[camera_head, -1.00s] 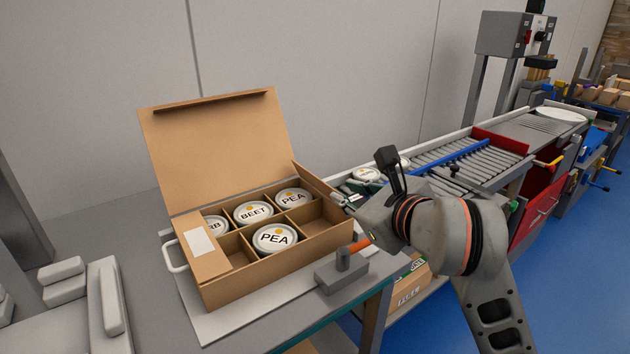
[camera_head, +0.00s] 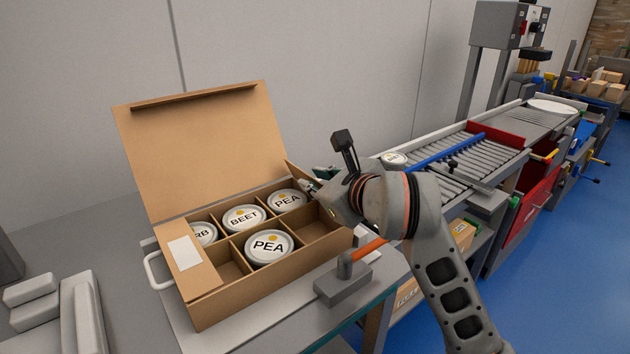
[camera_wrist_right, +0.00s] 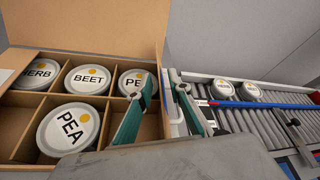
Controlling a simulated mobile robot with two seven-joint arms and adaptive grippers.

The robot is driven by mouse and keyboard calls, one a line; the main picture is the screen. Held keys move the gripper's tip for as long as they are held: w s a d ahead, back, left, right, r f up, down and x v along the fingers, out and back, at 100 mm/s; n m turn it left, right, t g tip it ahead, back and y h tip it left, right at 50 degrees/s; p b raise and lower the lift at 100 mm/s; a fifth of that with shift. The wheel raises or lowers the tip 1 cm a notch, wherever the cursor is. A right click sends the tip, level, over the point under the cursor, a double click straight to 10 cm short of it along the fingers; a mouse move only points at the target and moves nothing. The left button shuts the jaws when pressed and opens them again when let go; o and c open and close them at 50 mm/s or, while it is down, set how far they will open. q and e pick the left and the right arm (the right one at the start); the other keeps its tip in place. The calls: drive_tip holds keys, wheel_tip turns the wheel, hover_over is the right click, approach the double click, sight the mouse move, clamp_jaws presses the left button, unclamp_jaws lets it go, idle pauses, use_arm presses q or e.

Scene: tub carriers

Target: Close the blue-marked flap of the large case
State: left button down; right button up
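The large cardboard case (camera_head: 236,296) stands with its big lid (camera_head: 200,145) up at the back. Inside are white tubs marked HERB, BEET and PEA, and some empty compartments. A narrow panel with a white label (camera_head: 185,252) lies over the left end. At the right end a cardboard flap (camera_head: 300,174) stands up, mostly hidden by my right gripper (camera_head: 309,185). My left gripper is out of view.
A grey block with an orange handle (camera_head: 372,247) stands at the case's front right. A roller conveyor (camera_head: 470,160) with a blue bar and tubs (camera_wrist_right: 222,89) lies to the right. Pale grey blocks (camera_head: 80,310) are at lower left. A plain wall stands behind.

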clamp_jaws()
drive_tip(key=shift+a, duration=0.15)
drive_tip(key=shift+s+a+f+n+t+h+p, duration=0.25)
drive_tip(key=shift+a+f+n+t+h+p, duration=0.15)
drive_tip(key=shift+n, duration=0.45)
drive_tip(key=shift+s+a+f+n+t+h+p, duration=0.2)
drive_tip(key=shift+a+f+n+t+p, duration=0.15)
drive_tip(key=shift+n+t, duration=0.35)
drive_tip(key=shift+s+a+f+n+t+h+p, duration=0.25)
drive_tip(key=shift+a+f+n+t+h+p, duration=0.15)
drive_tip(key=shift+n, duration=0.55)
drive_tip(key=shift+d+f, duration=0.1)
drive_tip(key=shift+f, duration=0.05)
unclamp_jaws()
